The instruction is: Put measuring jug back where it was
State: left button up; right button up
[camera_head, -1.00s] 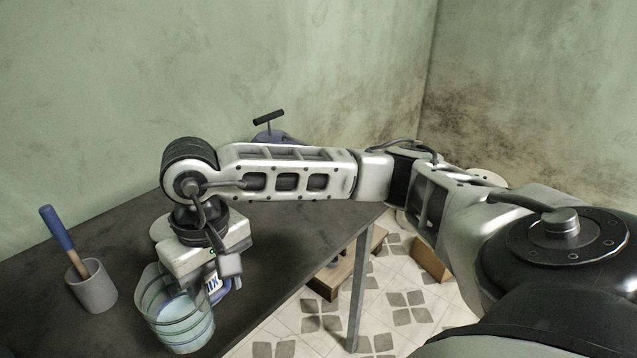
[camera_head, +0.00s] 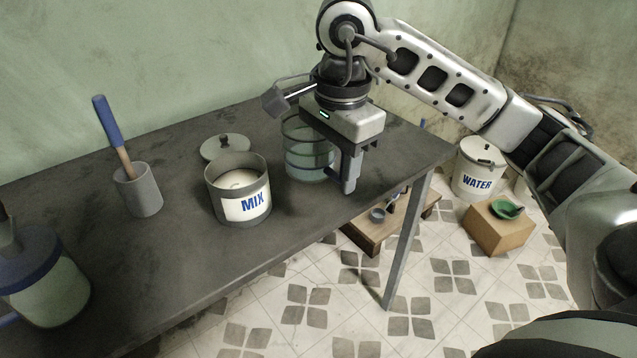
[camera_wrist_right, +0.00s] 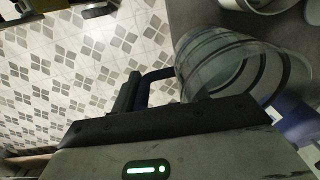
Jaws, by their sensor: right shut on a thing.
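The gripper and wrist hide part of the jug. I cannot tell whether its base touches the table. My left gripper is out of view.
A grey pot (camera_head: 138,192) with a blue-handled tool and a blue-lidded jar (camera_head: 45,285) stand left. The table's front edge is close to the jug. A WATER bucket (camera_head: 478,172) stands beyond.

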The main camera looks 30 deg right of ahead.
jog(key=w+d+f, duration=0.2)
jog(key=w+f, duration=0.1)
jog(key=w+d+f+p, duration=0.1)
jog(key=w+d+f, duration=0.2)
jog(key=w, duration=0.1)
jog(key=w+d+f, duration=0.2)
jog(key=w+f, duration=0.1)
jog(key=shift+w+d+f+p, duration=0.1)
jog(key=shift+w+d+p, duration=0.2)
jog(key=shift+w+p, duration=0.1)
notch_tip(320, 180, down, 3)
jog(key=shift+w+d+f+p, duration=0.15)
jog(key=shift+p, duration=0.3)
jog(key=shift+f, duration=0.2)
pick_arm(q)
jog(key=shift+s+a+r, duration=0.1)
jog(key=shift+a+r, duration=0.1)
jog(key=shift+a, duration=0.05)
pick_arm(e)
jog(key=shift+f, duration=0.1)
jog(key=o, duration=0.9)
jog(key=shift+f, duration=0.1)
jog(key=o, duration=0.4)
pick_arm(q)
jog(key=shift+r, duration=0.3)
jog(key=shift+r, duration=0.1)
